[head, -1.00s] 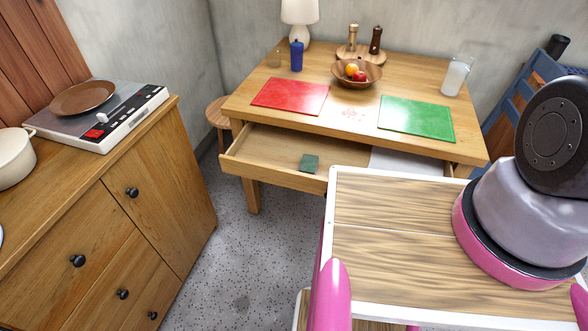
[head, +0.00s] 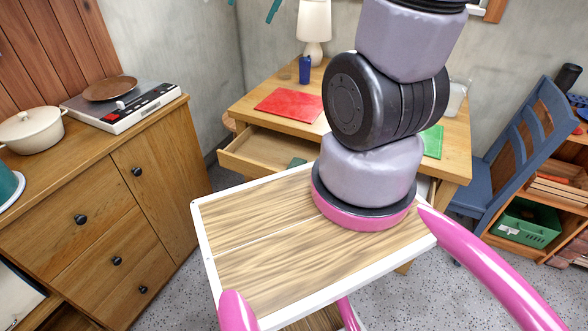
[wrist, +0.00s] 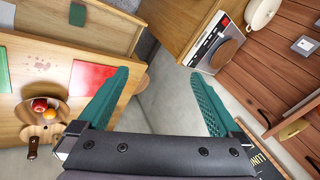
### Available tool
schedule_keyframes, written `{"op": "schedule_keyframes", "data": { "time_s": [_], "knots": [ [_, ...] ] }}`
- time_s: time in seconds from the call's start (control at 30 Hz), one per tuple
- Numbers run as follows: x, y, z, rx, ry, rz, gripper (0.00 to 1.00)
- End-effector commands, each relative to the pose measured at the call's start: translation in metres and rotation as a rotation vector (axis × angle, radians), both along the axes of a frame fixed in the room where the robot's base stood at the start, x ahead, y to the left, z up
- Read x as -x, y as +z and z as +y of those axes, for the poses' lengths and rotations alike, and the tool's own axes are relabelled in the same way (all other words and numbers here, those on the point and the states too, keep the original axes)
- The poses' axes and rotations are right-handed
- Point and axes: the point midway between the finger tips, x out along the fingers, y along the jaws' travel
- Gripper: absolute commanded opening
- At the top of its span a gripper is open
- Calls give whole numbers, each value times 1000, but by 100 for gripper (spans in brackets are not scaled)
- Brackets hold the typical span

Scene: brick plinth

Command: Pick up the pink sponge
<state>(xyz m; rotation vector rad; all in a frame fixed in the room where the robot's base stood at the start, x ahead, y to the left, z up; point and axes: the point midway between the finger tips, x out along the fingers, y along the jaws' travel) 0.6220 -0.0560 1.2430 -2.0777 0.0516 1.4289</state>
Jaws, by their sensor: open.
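I see no pink sponge in either view. My gripper (wrist: 160,76) is open, its two teal fingers spread apart with nothing between them. In the head view only the teal fingertips (head: 273,11) show at the top edge, high in front of the wall. A small dark green block (head: 297,162) lies in the open table drawer (head: 250,160), partly hidden by my arm. The block also shows in the wrist view (wrist: 77,14).
The wooden table (head: 245,112) holds a red mat (head: 290,105), a blue cup (head: 305,70), a lamp (head: 313,25) and a green mat (head: 433,142). The cabinet (head: 150,180) with stove and pot stands left. A blue chair (head: 520,140) stands right. Speckled floor lies between cabinet and table.

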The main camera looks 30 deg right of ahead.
Motion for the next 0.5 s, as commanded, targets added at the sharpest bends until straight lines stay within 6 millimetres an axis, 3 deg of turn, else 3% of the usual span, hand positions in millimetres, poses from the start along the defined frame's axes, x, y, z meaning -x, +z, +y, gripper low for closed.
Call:
{"op": "schedule_keyframes", "data": {
  "time_s": [0.03,0.2,0.37,0.5],
  "knots": [
    [-17,-22,-3,-11,-17,36,100],
    [-65,-95,-18,-25,-83,117,100],
    [-94,-178,-39,-7,-154,198,100],
    [-104,-259,-62,35,-216,273,100]
  ]
}}
